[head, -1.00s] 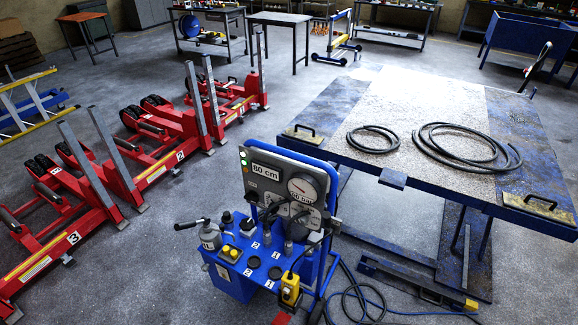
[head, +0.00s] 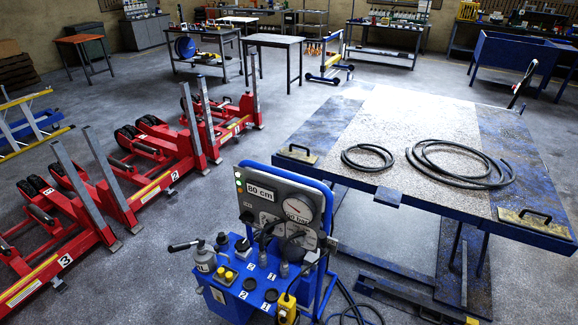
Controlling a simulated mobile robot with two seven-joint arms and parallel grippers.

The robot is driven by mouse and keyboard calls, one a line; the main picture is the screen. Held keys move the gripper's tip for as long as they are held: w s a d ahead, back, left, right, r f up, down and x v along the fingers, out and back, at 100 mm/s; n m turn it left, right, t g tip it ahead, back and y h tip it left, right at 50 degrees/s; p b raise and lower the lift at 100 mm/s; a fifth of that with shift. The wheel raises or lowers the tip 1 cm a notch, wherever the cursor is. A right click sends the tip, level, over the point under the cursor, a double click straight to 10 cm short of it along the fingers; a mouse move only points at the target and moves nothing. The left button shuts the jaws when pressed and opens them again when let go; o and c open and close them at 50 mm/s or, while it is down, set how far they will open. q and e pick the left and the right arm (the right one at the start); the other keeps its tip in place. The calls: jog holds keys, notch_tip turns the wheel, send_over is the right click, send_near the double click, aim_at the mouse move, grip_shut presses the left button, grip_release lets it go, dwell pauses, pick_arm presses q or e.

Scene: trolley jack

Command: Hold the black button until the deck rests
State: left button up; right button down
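The lift table's deck (head: 400,130), blue with a worn pale middle, stands raised on its frame at the right, above its base (head: 372,258). In front of it is a blue hydraulic unit (head: 222,291) with a grey panel. Its display (head: 261,193) reads 80 cm, and a green lamp glows beside it. A yellow hand control (head: 287,308) hangs at the unit's front, cut by the bottom edge. I cannot make out which part is the black button; round black caps (head: 250,284) show on the unit's top. Neither of my grippers is in view.
Two coiled black hoses (head: 462,163) lie on the deck. Red wheeled column lifts (head: 150,165) stand at the left. Hoses (head: 350,312) trail on the floor right of the unit. Workbenches line the back; open floor lies between.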

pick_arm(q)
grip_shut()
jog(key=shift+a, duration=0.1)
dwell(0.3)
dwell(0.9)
